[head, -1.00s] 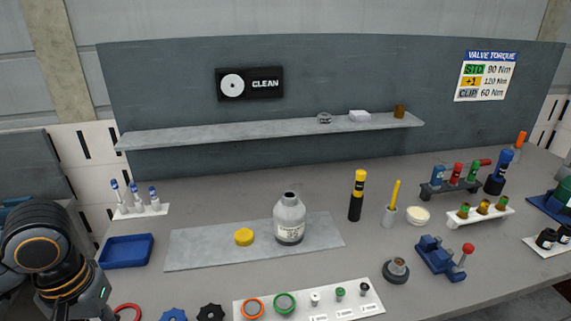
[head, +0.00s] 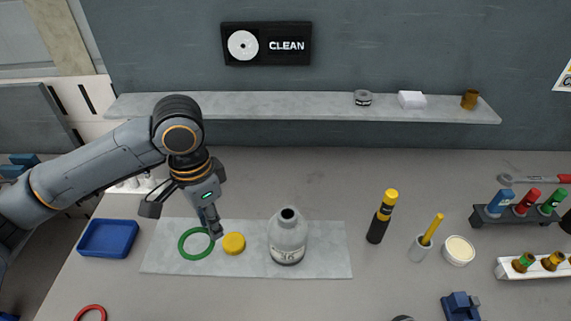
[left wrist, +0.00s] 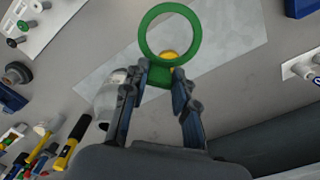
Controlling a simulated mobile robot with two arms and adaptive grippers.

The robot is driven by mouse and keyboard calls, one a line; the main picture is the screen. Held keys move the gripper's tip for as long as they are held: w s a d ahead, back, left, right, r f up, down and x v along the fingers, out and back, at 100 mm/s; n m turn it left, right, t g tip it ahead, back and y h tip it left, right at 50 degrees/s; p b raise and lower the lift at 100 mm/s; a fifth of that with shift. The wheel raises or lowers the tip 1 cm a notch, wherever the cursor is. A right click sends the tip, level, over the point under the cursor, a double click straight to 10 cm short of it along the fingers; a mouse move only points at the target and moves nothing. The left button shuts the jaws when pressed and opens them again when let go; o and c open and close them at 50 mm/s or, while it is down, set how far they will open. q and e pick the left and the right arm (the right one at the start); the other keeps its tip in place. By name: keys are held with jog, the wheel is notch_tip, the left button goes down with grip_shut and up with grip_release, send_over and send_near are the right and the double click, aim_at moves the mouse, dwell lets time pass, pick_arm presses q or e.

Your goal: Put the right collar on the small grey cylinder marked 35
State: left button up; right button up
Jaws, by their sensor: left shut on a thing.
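The grey cylinder (head: 288,238) stands upright on the pale mat (head: 325,262), with its neck up. Its label number is too blurred to read surely. My left gripper (head: 213,230) is shut on a green ring collar (head: 183,254), left of the cylinder and apart from it. In the left wrist view the gripper (left wrist: 160,76) grips the collar (left wrist: 142,38) by its near edge, and the cylinder (left wrist: 106,104) is beside the fingers. My right gripper is not in view.
A yellow cap (head: 234,244) lies between the collar and the cylinder. A blue tray (head: 107,238) is to the left, and a red ring (head: 91,313) at the front left. A black and yellow marker (head: 382,216) stands to the right. The shelf (head: 300,104) is behind.

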pick_arm(q)
jog(key=w+d+r+m+p, duration=0.1)
jog(key=d+r+m+p, duration=0.4)
jog(key=m, duration=1.1)
jog(key=d+r+m+p, duration=0.3)
jog(key=d+m+p, duration=0.45)
jog(key=m, duration=0.85)
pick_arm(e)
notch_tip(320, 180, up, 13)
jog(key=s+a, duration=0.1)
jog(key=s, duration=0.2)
pick_arm(q)
jog(key=f+b, duration=0.5)
jog(key=shift+w+d, duration=0.15)
jog(key=shift+w, duration=0.05)
jog(key=shift+f, duration=0.65)
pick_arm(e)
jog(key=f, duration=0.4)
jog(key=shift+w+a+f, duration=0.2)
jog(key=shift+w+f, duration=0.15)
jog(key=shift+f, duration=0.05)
